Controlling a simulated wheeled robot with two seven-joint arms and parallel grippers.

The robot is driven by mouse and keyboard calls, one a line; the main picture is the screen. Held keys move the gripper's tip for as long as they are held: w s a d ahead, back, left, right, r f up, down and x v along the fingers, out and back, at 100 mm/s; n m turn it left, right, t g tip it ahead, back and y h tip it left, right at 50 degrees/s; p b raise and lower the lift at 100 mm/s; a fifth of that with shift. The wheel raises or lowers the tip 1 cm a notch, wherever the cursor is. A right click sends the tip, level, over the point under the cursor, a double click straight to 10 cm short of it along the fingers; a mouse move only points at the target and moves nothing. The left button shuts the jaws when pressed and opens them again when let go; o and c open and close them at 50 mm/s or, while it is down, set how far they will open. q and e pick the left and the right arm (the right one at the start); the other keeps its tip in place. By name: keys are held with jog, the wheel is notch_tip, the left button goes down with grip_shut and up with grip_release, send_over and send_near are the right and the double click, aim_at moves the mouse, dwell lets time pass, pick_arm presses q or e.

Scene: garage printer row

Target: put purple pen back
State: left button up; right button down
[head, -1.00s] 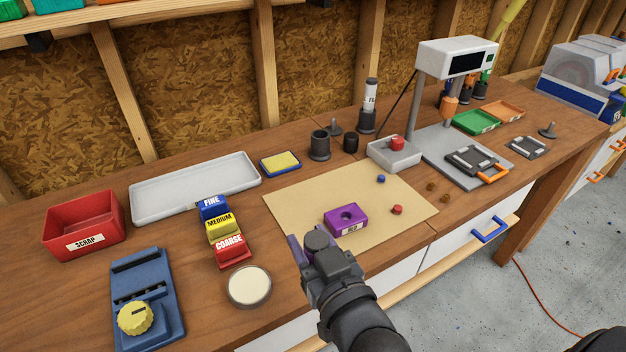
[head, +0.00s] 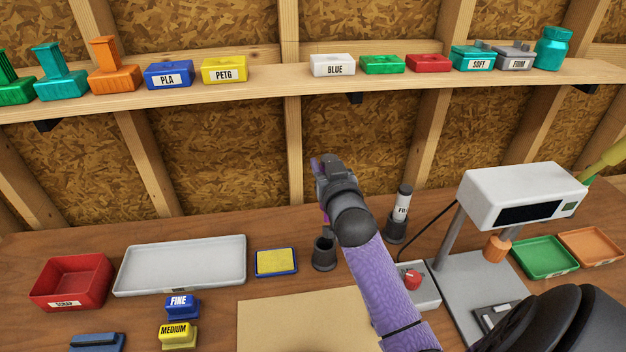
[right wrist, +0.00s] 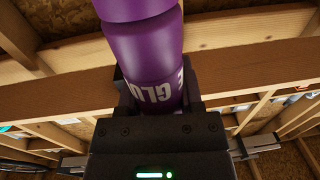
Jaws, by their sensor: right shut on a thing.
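My right gripper (head: 320,166) is raised in front of the back wall, above the bench. In the right wrist view it is shut on a purple pen (right wrist: 145,45) with white letters reading GLU. In the head view, only small purple bits of the pen show beside and below the gripper; my arm hides the rest. A black cup-like holder (head: 324,253) stands on the bench below the gripper, and nothing shows in it. Another black holder (head: 396,229) to its right holds a white pen (head: 403,203) upright. My left gripper is out of view.
A shelf (head: 275,84) with labelled boxes runs along the wall above. A grey tray (head: 180,266), a red scrap bin (head: 70,281) and a yellow sponge (head: 276,262) lie left of the holder. A white-headed stand (head: 520,195) rises at the right.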

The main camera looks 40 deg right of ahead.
aim_at(326, 220)
jog(key=shift+a, duration=0.3)
jog(key=shift+r, duration=0.15)
notch_tip(326, 220, down, 12)
jog(key=b, duration=0.8)
jog(key=shift+r, duration=0.15)
jog(key=shift+f+b, duration=0.7)
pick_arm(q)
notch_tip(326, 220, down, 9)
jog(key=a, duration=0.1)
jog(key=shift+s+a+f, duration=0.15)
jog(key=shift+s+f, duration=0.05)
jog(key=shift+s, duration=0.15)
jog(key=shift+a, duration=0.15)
pick_arm(e)
jog(key=shift+c, duration=0.8)
grip_release()
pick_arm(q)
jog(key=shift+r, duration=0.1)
pick_arm(e)
jog(key=shift+s, duration=0.2)
